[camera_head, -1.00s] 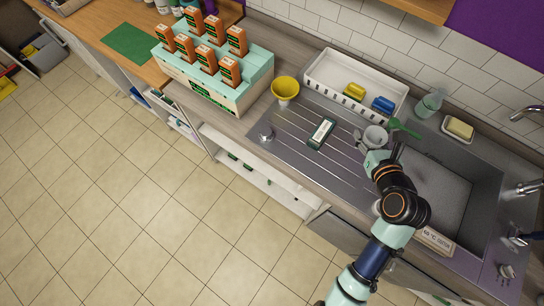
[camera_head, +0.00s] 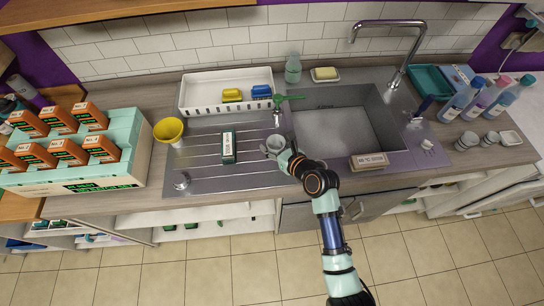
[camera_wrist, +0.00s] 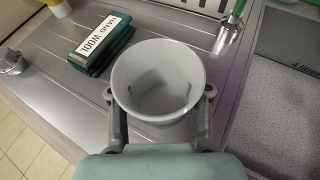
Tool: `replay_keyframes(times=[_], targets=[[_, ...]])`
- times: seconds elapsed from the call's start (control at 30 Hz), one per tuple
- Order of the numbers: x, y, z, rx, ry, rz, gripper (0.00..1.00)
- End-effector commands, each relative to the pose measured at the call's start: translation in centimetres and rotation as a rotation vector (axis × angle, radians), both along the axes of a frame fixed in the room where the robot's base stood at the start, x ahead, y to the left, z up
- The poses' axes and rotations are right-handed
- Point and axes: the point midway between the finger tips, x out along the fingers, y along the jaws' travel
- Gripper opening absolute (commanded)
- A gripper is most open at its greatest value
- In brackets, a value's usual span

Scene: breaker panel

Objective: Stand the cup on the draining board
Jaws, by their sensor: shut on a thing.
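A light grey cup (camera_head: 275,143) is between the fingers of my gripper (camera_head: 280,150). In the wrist view the cup (camera_wrist: 157,80) is upright with its open mouth toward the camera, and both fingers of my gripper (camera_wrist: 160,105) press on its sides. The cup is over the right end of the ribbed steel draining board (camera_head: 200,150), beside the sink basin. I cannot tell whether its base touches the board, because the base is hidden. The draining board also shows in the wrist view (camera_wrist: 190,30).
A green packet labelled hand wool (camera_head: 228,147) lies on the board left of the cup. A green-handled brush (camera_head: 288,98) is behind it. A white tray (camera_head: 200,109) with sponges stands at the back. A yellow cup-shaped bowl (camera_head: 168,129) is at left; the sink basin (camera_head: 335,130) is at right.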

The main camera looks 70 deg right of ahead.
Motion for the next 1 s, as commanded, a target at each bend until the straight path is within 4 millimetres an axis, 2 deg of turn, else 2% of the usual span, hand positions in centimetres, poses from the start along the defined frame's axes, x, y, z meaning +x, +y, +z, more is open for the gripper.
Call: replay_keyframes(times=[0.03,0.1,0.27,0.5,0.87,0.9,1.0], targets=[[0.0,0.0,-1.0,0.001,0.000,0.000,0.12],[0.0,0.0,-1.5,0.001,-0.002,0.001,0.12],[0.0,0.0,-1.8,-0.001,0.000,0.000,0.12],[0.0,0.0,-5.7,0.001,-0.001,0.001,0.12],[0.0,0.0,-6.1,-0.001,0.000,0.000,0.12],[0.0,0.0,-6.0,-0.001,0.000,0.000,0.53],[0.0,0.0,-6.0,-0.001,0.000,0.000,0.69]])
